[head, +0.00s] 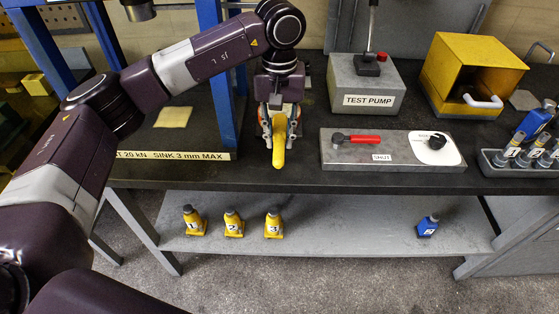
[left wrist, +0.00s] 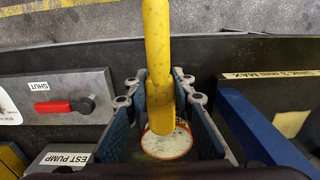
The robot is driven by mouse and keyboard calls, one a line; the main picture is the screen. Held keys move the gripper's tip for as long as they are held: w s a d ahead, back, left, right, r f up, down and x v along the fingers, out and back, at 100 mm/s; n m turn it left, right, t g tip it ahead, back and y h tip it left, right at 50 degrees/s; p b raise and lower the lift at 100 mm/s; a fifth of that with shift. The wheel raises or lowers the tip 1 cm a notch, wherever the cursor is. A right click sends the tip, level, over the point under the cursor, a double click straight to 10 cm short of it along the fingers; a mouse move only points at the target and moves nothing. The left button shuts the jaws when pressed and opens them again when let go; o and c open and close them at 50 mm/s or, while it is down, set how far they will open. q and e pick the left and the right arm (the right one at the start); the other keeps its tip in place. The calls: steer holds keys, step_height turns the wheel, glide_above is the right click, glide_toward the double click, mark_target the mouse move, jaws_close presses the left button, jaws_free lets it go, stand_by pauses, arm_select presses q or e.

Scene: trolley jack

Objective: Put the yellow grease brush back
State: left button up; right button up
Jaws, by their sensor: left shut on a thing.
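The yellow grease brush (head: 278,152) is in my left gripper (head: 279,130), over the bench near its front edge. In the left wrist view the brush's yellow handle (left wrist: 158,45) runs between the two fingers, which are shut on it. A round tin (left wrist: 167,141) with an orange-red rim and pale contents lies below the brush's lower end. Whether the brush touches the tin or its contents cannot be told. The gripper hides most of the tin in the head view. My right gripper is not in view.
A grey panel (head: 345,157) with a red lever and a test pump (head: 362,85) stand right of the gripper. A blue press frame (head: 226,95) stands close on the left. Farther right are a yellow box (head: 450,60) and numbered blue jacks. Yellow jacks (head: 233,223) stand on the lower shelf.

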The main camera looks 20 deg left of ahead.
arm_select(q)
steer(key=p, duration=0.1)
glide_above(280, 174)
step_height(280, 174, down, 5)
steer(key=shift+f, duration=0.55)
step_height(280, 174, down, 3)
steer(key=shift+s+f+p, duration=0.1)
steer(key=shift+f+p, duration=0.05)
steer(key=shift+p, duration=0.45)
steer(key=shift+f, duration=0.3)
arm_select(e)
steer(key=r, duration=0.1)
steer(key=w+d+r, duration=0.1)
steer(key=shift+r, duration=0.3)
arm_select(q)
steer(key=shift+f, duration=0.1)
steer(key=shift+f+b, duration=0.1)
steer(key=shift+b, duration=0.2)
steer(key=o, duration=1)
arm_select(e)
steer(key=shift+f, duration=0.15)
